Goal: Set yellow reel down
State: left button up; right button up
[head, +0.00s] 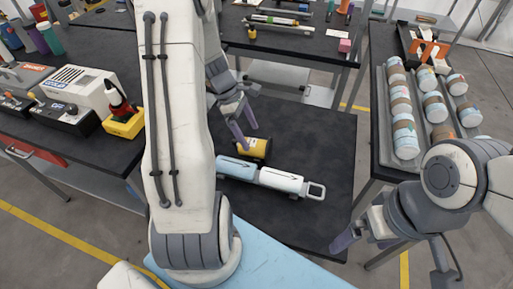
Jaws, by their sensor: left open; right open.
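The yellow reel (254,149) rests on the dark table in front of me, lying on its side just behind a blue and white case-like object. It has a yellow body and dark ends. My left gripper (246,136) is open with its fingers just above and beside the reel; one finger overlaps its left end in the picture, and I cannot tell whether they touch. My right gripper (390,259) is open and empty at the lower right, beyond the table's right edge and well apart from the reel.
The dark table (312,150) has free room right of the reel. The blue and white object (262,177) lies close in front of it. Equipment (85,88) fills the left bench. A rear bench holds small items.

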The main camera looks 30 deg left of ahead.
aim_at(253, 141)
pick_arm(q)
jog(key=x, duration=0.5)
jog(key=shift+s+d+f, duration=0.1)
jog(key=shift+d+f, duration=0.05)
jog(key=shift+f, duration=0.15)
grip_shut()
